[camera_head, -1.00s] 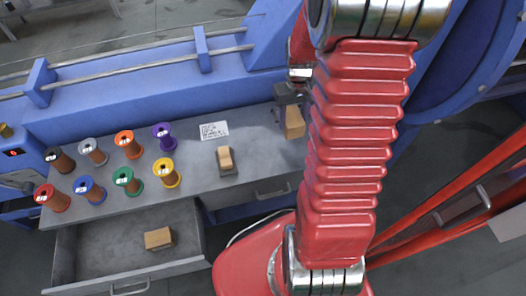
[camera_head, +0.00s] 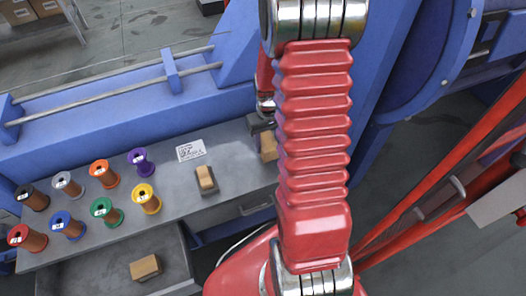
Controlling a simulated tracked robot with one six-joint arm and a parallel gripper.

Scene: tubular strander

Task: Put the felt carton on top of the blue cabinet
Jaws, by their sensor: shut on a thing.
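My gripper (camera_head: 262,124) is at the end of the red bellows-covered arm, over the right part of the grey bench. It is shut on a small brown carton (camera_head: 269,147), partly hidden by the arm. The carton hangs below the dark jaws; whether it touches the bench top I cannot tell. No print can be read on it, so I cannot confirm it is the felt carton. A separate blue cabinet cannot be made out; the blue parts in view belong to the long machine (camera_head: 110,115) behind the bench.
The grey bench (camera_head: 228,160) carries several coloured wire spools (camera_head: 104,210), a white label card (camera_head: 191,149) and a tan block on a dark base (camera_head: 206,179). An open drawer (camera_head: 85,270) holds another brown carton (camera_head: 145,267). A red barrier (camera_head: 440,200) stands at right.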

